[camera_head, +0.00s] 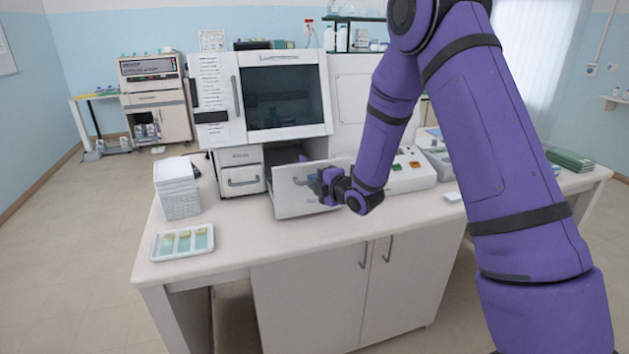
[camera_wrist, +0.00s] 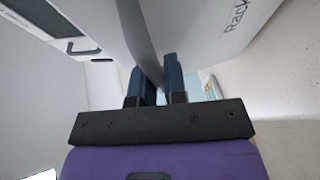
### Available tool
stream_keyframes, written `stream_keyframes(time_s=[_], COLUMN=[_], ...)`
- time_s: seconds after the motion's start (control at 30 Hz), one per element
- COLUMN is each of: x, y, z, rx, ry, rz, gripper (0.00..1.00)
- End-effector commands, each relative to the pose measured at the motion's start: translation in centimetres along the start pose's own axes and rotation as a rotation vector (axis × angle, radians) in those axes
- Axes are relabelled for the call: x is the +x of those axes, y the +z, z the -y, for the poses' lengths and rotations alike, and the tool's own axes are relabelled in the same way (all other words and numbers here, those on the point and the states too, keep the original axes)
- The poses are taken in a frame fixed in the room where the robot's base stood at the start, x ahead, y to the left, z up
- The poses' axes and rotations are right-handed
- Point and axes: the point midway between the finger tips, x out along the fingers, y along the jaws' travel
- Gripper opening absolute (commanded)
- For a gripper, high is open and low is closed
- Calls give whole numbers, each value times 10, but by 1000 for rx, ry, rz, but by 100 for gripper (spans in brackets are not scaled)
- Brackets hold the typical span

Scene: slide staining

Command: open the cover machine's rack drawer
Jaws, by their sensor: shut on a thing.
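The cover machine (camera_head: 212,100) is the large white unit with a dark window, standing on the bench. Its rack drawer (camera_head: 291,202), at the lower right of the machine, stands pulled out toward the front, and its open interior shows behind the front panel. In the wrist view the drawer front (camera_wrist: 205,30) carries a label beginning "Rack". My gripper (camera_head: 327,186) is at this drawer front. In the wrist view its two dark fingers (camera_wrist: 157,80) are shut on the grey bar handle (camera_wrist: 138,38). The gripper hides much of the handle in the head view.
Another drawer (camera_head: 240,181) on the left is closed. A stack of white trays (camera_head: 177,190) and a tray with slides (camera_head: 183,242) stand on the bench's left. A device with coloured buttons (camera_head: 408,172) stands right of the drawer. The bench front (camera_head: 330,248) is clear.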

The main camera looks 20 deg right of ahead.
Motion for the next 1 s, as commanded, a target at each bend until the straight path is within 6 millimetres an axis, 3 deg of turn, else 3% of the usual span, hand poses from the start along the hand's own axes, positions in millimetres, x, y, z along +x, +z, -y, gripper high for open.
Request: stream_keyframes(time_s=[0.27,0.3,0.4,0.77,1.0], x=[0,0,0,-4,-40], y=[0,0,0,0,1], z=[1,1,1,0,0], rx=[0,0,0,0,1], ry=[-2,-2,-2,-1,-2], rz=[0,0,0,1,3], gripper=[0,15,37,37,37])
